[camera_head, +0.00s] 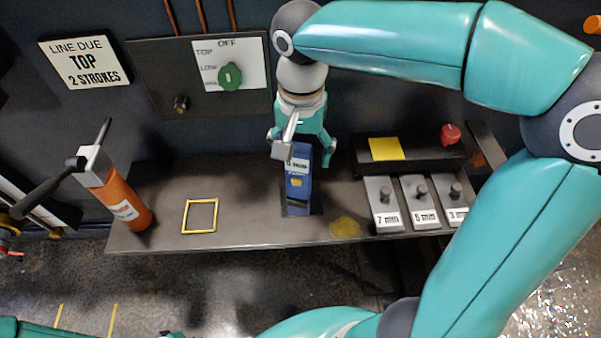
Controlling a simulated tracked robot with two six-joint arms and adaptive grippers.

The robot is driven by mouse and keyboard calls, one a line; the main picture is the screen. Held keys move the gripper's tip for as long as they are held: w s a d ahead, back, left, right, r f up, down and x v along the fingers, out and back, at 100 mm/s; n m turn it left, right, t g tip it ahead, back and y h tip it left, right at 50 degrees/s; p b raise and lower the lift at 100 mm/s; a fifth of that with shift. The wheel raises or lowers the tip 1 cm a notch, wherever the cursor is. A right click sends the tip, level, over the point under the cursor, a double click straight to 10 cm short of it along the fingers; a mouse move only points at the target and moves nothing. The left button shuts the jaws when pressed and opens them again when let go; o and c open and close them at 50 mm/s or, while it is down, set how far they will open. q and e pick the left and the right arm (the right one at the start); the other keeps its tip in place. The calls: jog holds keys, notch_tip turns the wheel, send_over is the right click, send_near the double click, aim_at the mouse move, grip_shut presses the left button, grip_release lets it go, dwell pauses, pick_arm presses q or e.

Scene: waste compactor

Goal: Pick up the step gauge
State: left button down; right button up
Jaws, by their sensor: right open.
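A tall blue piece (298,185) with a white label and a yellow mark stands on the grey shelf, near its middle; it may be the step gauge, but the label is too small to read surely. My right gripper (302,150) is above it, pointing down, with its fingers open on either side of the blue piece's top. I cannot tell whether the fingers touch it. The gripper hides part of the top. My left gripper is not in view.
On the shelf (165,220) are an orange cylinder (125,200) with a black lever, a yellow square outline (200,216) and grey blocks marked 7 mm (382,212), 5 mm (419,213) and 3 mm (453,212). A panel with a green knob (230,76) is behind.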

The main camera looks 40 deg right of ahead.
aim_at(299, 169)
jog(key=shift+w+f, duration=0.15)
jog(key=shift+f, duration=2.5)
jog(key=c, duration=1.2)
